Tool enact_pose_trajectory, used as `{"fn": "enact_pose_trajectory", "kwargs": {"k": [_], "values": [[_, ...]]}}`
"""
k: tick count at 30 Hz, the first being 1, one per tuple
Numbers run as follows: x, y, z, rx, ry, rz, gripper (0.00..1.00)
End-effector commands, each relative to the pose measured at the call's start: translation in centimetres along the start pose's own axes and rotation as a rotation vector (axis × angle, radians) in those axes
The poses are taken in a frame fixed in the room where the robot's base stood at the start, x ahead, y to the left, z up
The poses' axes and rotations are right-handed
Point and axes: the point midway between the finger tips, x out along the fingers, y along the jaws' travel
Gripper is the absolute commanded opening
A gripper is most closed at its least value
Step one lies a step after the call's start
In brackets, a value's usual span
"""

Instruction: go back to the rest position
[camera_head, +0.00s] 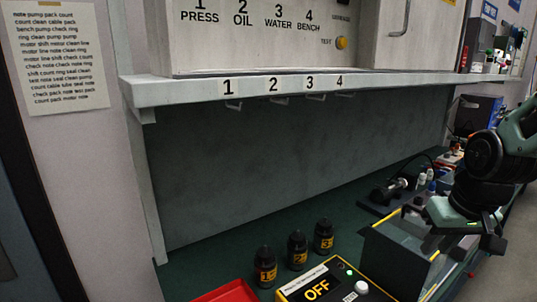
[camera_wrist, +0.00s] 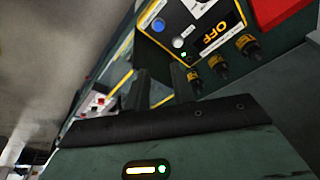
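My gripper (camera_head: 465,238) is at the right in the head view, above and beside the grey yellow-edged bin (camera_head: 388,262). In the wrist view its two dark fingers (camera_wrist: 161,86) stand apart with nothing seen between them. No object hangs from my gripper. My arm comes in from the right edge, and its hand hides part of the bin's right side.
A control box (camera_head: 325,284) reading OFF stands at the front, with a red tray (camera_head: 230,292) to its left. Three black bottles (camera_head: 297,250) stand behind them. A shelf (camera_head: 190,90) with numbered hooks runs above. A dark device (camera_head: 390,190) lies behind the bin.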

Motion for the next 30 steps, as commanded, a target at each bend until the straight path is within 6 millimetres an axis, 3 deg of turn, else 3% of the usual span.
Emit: {"fn": "enact_pose_trajectory", "kwargs": {"k": [1, 6, 8, 14, 21, 25, 30], "values": [[0.3, -0.1, 1.9, -0.007, -0.014, 0.01, 0.25], [1.1, 0.1, 7.5, -0.023, -0.049, 0.038, 0.25], [1.0, -2.4, 7.6, -0.089, -0.061, 0.014, 0.25], [0.1, -9.5, 10.8, -0.302, -0.132, -0.049, 0.25], [-1.8, -16.4, 17.2, -0.583, -0.226, -0.099, 0.25], [-2.5, -17.8, 19.4, -0.666, -0.256, -0.107, 0.25], [-2.7, -18.1, 19.9, -0.682, -0.263, -0.108, 0.25]]}}
